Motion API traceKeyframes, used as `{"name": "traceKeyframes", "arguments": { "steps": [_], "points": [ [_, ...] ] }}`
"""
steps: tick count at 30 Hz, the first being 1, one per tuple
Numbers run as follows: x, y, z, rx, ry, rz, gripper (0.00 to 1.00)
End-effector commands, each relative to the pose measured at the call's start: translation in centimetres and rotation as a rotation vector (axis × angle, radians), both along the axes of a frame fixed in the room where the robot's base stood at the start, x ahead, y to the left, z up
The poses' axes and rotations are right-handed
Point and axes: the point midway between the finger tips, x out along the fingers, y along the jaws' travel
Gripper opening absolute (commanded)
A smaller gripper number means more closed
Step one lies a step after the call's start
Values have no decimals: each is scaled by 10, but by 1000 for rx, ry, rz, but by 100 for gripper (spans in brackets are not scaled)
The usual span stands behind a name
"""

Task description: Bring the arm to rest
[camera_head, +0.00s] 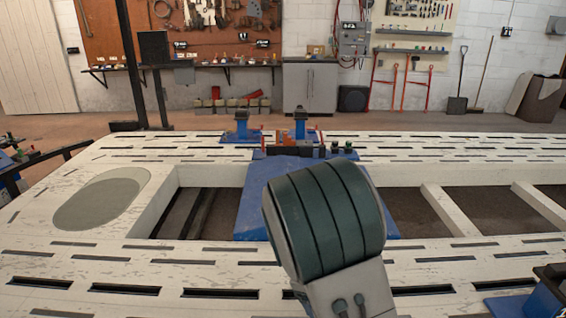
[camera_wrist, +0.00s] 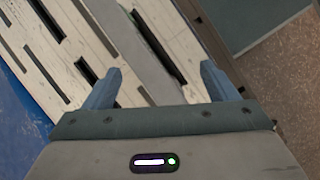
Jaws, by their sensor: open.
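My gripper (camera_wrist: 162,80) shows in the wrist view with its two blue-grey fingers wide apart. Beyond the fingers lies the white slotted frame bench (camera_wrist: 130,60), seen at a slant. In the head view my arm stands in front of the bench (camera_head: 180,275), with a thick dark green ribbed joint in the middle of the picture. The gripper itself does not show in the head view.
A blue plate (camera_head: 253,210) lies across the bench behind my arm. Blue clamps (camera_head: 242,127) stand at the bench's far side, and another blue fixture (camera_head: 540,298) is at the near right. The bench has open gaps.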

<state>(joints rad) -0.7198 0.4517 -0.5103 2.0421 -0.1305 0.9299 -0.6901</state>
Motion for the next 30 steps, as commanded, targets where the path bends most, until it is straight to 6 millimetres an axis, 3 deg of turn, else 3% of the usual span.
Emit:
{"name": "traceKeyframes", "arguments": {
  "steps": [1, 15, 24, 30],
  "points": [
    [-5, -4, 20, 34, -22, -50, 80],
    [-61, -31, 136, 251, -215, -469, 80],
    [-104, -45, 203, 337, -360, -715, 80],
    [-133, -52, 237, 369, -461, -867, 80]
  ]
}}
